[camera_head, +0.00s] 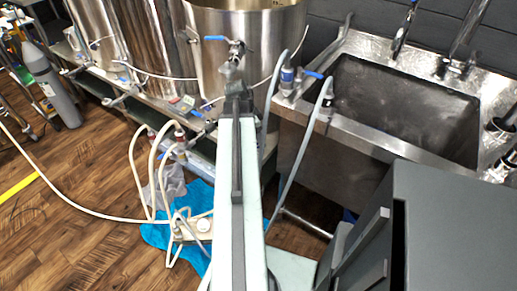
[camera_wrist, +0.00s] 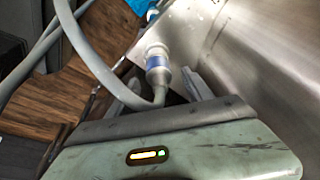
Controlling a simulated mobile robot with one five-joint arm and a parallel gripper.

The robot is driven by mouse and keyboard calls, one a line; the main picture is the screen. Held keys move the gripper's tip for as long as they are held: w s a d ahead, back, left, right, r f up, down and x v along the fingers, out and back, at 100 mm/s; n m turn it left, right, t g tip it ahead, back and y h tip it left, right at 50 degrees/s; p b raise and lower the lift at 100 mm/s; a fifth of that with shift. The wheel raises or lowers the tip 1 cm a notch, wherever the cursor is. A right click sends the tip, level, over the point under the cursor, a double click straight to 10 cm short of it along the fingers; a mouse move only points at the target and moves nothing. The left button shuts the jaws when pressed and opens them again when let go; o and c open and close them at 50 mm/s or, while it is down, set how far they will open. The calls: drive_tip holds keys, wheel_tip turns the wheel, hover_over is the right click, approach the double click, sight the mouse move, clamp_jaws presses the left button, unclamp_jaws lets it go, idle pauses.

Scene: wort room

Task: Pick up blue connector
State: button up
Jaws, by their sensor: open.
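The blue connector (camera_wrist: 158,62) is a clear and white fitting with a blue band, joined to a grey hose. In the wrist view it stands between and beyond the fingers of my open gripper (camera_wrist: 152,77), and no grip on it shows. In the head view a blue-banded connector (camera_head: 287,76) sits at the sink's left front corner, right of my arm's far end. A second hose fitting (camera_head: 327,98) is on the sink's front rim. I cannot tell for certain which fitting the wrist view shows. My fingers are hard to make out in the head view.
A steel sink (camera_head: 360,148) stands on the right and a steel kettle (camera_head: 255,22) behind my arm. A grey hose (camera_wrist: 88,50) loops close to my left finger. A dark cabinet (camera_head: 455,220) is at the lower right. Hoses lie over a blue cloth (camera_head: 200,195) on the wooden floor.

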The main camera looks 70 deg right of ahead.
drive_tip(key=shift+f, duration=0.25)
clamp_jaws()
drive_tip(key=shift+r+p, duration=0.1)
drive_tip(key=shift+p, duration=0.2)
